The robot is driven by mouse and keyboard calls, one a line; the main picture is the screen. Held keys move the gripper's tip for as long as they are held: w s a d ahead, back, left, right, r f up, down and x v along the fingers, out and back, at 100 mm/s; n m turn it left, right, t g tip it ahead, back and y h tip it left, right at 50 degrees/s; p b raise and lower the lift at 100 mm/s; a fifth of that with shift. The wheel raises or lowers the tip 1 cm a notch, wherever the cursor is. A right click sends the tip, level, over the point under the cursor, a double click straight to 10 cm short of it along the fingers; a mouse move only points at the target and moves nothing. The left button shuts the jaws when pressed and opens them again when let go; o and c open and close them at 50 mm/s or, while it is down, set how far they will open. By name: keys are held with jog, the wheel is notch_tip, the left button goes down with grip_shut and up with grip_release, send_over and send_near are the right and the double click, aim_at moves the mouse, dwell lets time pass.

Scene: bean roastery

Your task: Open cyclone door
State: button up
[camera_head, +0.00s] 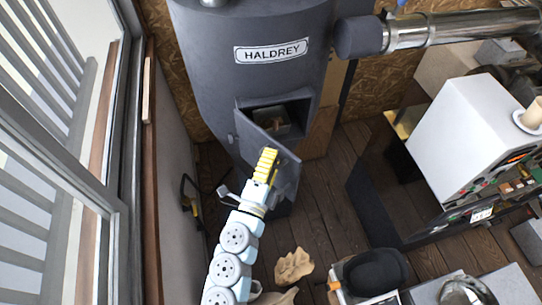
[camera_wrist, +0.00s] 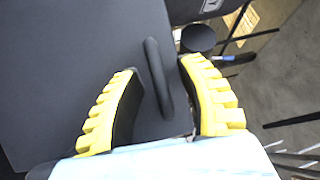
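The dark grey cyclone marked HALDREY (camera_head: 215,80) stands at the top centre of the head view. Its door (camera_head: 287,172) is swung partly outward, away from the opening (camera_head: 285,118), and part of the inside shows. My gripper (camera_head: 267,152) with yellow fingers is in front of the door and hides part of it. In the wrist view, the door's flat dark face (camera_wrist: 75,60) fills the left side. A dark bar handle (camera_wrist: 157,78) lies between my gripper's fingers (camera_wrist: 158,68). The fingers are apart, with visible gaps on both sides of the handle.
A white machine (camera_head: 470,130) stands at the right. A metal duct (camera_head: 460,27) runs across the top right. A window wall (camera_head: 120,150) borders the left. A crumpled tan sack (camera_head: 294,266) lies on the wooden floor, and bare floor (camera_head: 325,215) shows right of the door.

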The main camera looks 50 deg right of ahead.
jog(key=shift+a, duration=0.1)
jog(key=v, duration=1.2)
dwell(0.4)
jog(key=shift+f, duration=0.1)
